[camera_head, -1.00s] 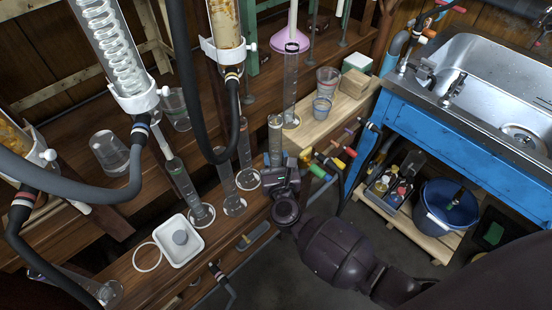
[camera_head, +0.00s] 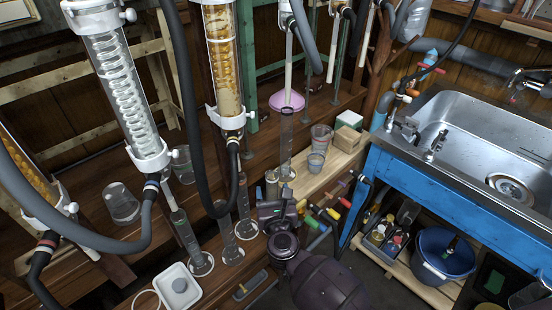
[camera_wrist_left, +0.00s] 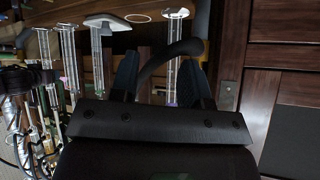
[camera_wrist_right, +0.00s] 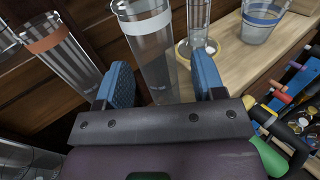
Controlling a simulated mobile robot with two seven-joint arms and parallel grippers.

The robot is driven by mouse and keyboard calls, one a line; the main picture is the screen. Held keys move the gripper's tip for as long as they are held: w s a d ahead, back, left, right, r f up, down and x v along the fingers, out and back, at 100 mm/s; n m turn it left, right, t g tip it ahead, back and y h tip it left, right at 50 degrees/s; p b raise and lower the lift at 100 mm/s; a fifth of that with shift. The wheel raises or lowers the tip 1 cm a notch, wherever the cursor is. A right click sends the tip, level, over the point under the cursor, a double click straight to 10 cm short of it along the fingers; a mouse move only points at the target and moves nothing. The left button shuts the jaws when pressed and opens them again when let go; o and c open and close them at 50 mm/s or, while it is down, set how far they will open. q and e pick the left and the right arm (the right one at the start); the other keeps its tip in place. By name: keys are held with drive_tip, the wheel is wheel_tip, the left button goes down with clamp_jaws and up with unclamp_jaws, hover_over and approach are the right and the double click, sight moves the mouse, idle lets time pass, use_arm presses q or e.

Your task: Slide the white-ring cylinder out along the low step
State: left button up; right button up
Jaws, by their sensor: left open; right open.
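The white-ring cylinder (camera_wrist_right: 150,45) is clear glass and stands upright in the right wrist view, just ahead of and partly between my right fingers. In the head view, a short clear cylinder (camera_head: 272,183) stands behind my right gripper (camera_head: 279,208), its lower part hidden. My right gripper is open and empty, as the right wrist view (camera_wrist_right: 162,78) also shows; I cannot tell whether it touches the glass. The low step (camera_head: 338,167) is a pale wooden plank at the bench's right. My left gripper (camera_wrist_left: 160,78) is open in the left wrist view, with glassware beyond it.
An orange-ring cylinder (camera_wrist_right: 58,45) stands left of the white-ring one. A tall cylinder (camera_head: 287,145) and a beaker (camera_head: 316,162) stand on the step. Coloured valve handles (camera_head: 327,212) lie to the right. A blue-framed sink (camera_head: 415,180) stands beyond. Condensers and hoses hang at left.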

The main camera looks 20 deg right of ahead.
wheel_tip(320, 180, up, 7)
drive_tip(key=shift+f+p, duration=0.15)
drive_tip(key=shift+p, duration=1.05)
use_arm(q)
drive_tip(key=shift+s+r+n+p, duration=0.2)
drive_tip(key=shift+r+n+p, duration=0.2)
drive_tip(key=shift+r+p, duration=1.3)
use_arm(e)
wheel_tip(320, 180, up, 5)
hover_over(272, 176)
drive_tip(key=s, duration=0.2)
drive_tip(key=shift+s+a+r, duration=0.1)
drive_tip(key=shift+a+r, duration=0.1)
drive_tip(key=shift+a, duration=0.2)
use_arm(q)
drive_tip(key=shift+r, duration=0.15)
drive_tip(key=shift+a+r, duration=0.1)
drive_tip(key=shift+a, duration=0.1)
